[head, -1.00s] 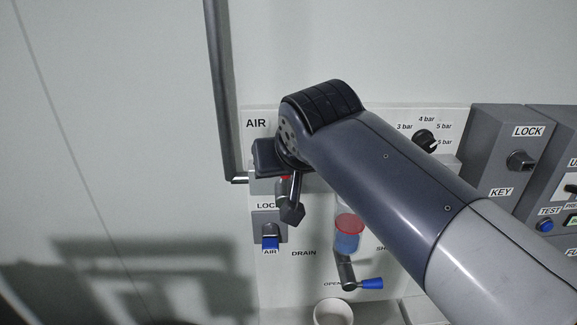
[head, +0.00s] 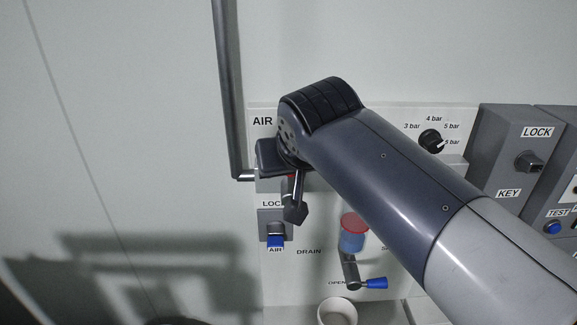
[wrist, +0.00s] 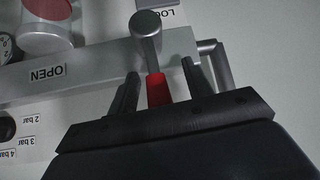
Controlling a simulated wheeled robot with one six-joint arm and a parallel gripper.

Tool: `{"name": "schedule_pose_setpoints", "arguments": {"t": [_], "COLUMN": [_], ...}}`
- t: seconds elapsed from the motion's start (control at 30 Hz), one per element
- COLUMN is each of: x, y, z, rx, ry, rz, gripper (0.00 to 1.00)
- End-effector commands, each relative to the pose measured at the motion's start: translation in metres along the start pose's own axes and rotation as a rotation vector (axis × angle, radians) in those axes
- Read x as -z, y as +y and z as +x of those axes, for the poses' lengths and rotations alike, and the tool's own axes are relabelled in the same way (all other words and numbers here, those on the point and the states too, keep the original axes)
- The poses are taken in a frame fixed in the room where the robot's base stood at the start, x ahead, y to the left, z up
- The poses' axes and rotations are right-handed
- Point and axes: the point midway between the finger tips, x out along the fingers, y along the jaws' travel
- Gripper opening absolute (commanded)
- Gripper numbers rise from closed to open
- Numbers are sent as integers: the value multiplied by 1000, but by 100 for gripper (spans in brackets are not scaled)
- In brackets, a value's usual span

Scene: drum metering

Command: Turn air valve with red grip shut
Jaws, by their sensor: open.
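The air valve's red grip (wrist: 157,90) shows in the wrist view, on a grey lever (wrist: 146,45) with a rounded hub at the top. My gripper (wrist: 160,82) is open, with one dark finger on each side of the red grip. Small gaps show between the fingers and the grip, so it is not clamped. In the head view my gripper (head: 294,195) is at the upper left of the panel, below the AIR label. Only a speck of red (head: 291,177) shows there; my arm hides most of the valve.
Below are a blue AIR lock tab (head: 276,241), a red-topped blue bowl (head: 353,235), a blue-handled drain lever (head: 375,283) and a white cup (head: 337,311). A pressure knob (head: 431,141) and key box (head: 512,150) stand right. A grey pipe (head: 227,90) runs left.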

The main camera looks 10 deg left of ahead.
Motion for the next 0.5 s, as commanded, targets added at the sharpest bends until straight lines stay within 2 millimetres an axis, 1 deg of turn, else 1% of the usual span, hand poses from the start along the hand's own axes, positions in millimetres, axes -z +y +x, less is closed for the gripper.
{"name": "schedule_pose_setpoints", "arguments": {"t": [0.17, 0.27, 0.37, 0.5], "x": [0, 0, 0, -1], "y": [0, 0, 0, 0], "z": [-3, -12, -30, -59], "rx": [0, 1, 2, 2], "ry": [2, 5, 7, 7], "rz": [1, 0, 1, 0], "gripper": [48, 48, 48, 48]}}
